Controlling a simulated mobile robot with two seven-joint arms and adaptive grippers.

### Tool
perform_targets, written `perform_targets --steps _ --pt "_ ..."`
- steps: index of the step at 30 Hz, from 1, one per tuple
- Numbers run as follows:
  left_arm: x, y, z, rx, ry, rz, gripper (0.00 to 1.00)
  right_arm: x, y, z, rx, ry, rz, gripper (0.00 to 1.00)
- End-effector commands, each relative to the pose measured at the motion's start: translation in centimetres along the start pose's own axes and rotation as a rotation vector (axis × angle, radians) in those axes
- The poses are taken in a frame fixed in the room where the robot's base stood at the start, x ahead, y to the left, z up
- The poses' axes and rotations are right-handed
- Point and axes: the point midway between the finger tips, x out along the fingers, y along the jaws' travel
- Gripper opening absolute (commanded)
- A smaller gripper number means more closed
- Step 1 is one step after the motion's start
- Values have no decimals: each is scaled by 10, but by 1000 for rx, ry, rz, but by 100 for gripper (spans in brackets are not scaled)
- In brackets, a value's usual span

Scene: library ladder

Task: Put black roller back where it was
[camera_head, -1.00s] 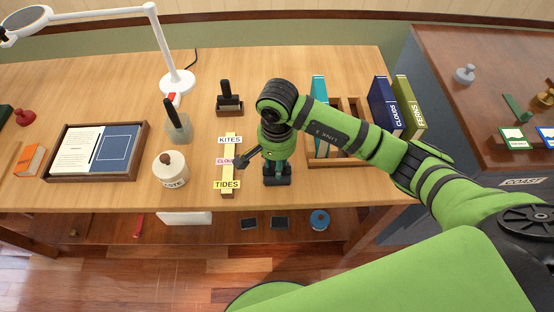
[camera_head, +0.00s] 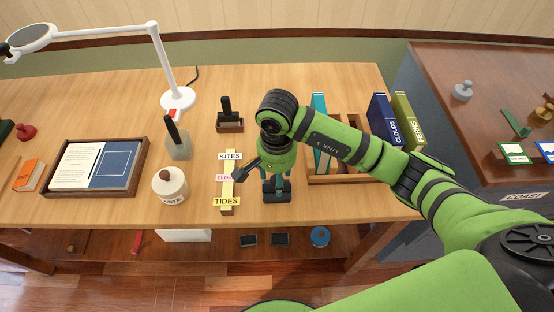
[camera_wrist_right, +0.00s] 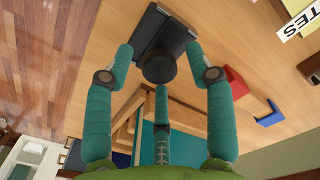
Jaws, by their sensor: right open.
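A black object (camera_head: 277,193) that looks like the roller is on the wooden table near its front edge, right of the label strip. The right wrist view shows it from above as a dark flat base (camera_wrist_right: 148,32) with a round black knob or handle end (camera_wrist_right: 159,67). My right gripper (camera_head: 276,177) points down over it. In the wrist view its teal fingers (camera_wrist_right: 160,62) are spread around the knob, apart from each other; whether they touch it I cannot tell. My left gripper is not in view.
Left of the gripper lie a strip of word labels (camera_head: 228,180) and a paste jar (camera_head: 170,185). Behind are a black-handled tool on a wooden block (camera_head: 229,116) and a lamp (camera_head: 177,98). A wooden book rack (camera_head: 350,178) stands close on the right.

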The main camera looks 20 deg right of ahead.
Motion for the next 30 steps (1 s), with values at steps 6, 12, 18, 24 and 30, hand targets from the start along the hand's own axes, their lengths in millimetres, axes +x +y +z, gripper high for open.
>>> perform_targets --steps 6,12,18,24,30 --pt "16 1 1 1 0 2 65 -47 -1 -2 -2 7 -6 55" --pt "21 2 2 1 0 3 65 -87 0 -1 -1 6 -1 55" --pt "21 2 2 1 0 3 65 -102 0 0 0 2 1 55" --pt "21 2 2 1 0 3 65 -104 0 0 1 0 2 55" --pt "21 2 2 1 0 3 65 -104 0 0 0 0 2 55"
